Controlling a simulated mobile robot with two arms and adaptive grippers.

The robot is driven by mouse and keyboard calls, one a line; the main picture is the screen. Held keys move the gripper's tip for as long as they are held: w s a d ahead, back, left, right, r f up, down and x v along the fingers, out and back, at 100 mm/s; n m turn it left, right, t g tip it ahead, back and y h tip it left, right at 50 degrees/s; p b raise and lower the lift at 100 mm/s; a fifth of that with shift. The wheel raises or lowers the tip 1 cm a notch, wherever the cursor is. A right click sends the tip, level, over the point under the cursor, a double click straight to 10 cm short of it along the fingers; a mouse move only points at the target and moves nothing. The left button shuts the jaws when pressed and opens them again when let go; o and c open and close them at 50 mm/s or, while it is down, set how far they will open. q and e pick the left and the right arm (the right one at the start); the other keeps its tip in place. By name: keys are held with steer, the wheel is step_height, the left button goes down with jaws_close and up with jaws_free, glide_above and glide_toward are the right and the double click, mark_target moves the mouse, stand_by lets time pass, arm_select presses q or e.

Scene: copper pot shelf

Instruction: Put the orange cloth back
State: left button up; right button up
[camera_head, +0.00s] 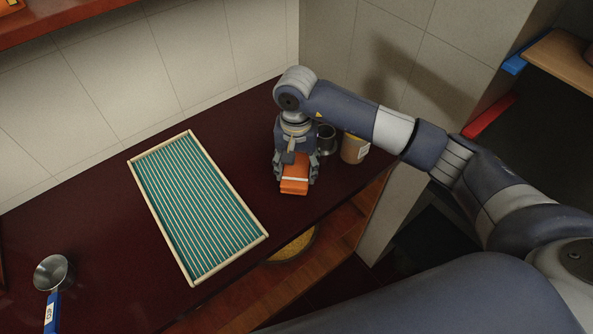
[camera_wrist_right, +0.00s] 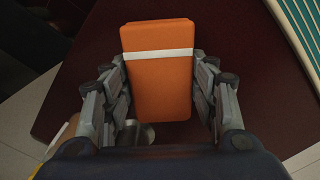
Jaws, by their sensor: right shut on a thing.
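The folded orange cloth (camera_head: 294,187) has a white band around it and is on or just above the dark red counter (camera_head: 230,130). My right gripper (camera_head: 296,170) points down over it, with its fingers on either side. In the right wrist view the cloth (camera_wrist_right: 158,85) sits between the fingers of the right gripper (camera_wrist_right: 163,90), which is shut on it. Whether the cloth touches the counter is hard to tell. My left gripper is not in view.
A teal rack with pale slats (camera_head: 197,205) lies left of the cloth. A metal cup (camera_head: 326,138) and a tan jar (camera_head: 354,149) stand behind to the right. A blue-handled ladle (camera_head: 52,275) lies at lower left. A bowl (camera_head: 292,246) sits on the shelf below.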

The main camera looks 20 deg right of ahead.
mark_target(296, 175)
steer(key=shift+w+d+f+p, duration=0.1)
steer(key=shift+w+f+p, duration=0.1)
steer(key=shift+w+p, duration=0.1)
step_height(296, 175, down, 3)
steer(key=shift+p, duration=0.6)
steer(key=shift+f, duration=0.1)
steer(key=shift+f, duration=0.15)
steer(key=o, duration=1)
steer(key=shift+o, duration=0.2)
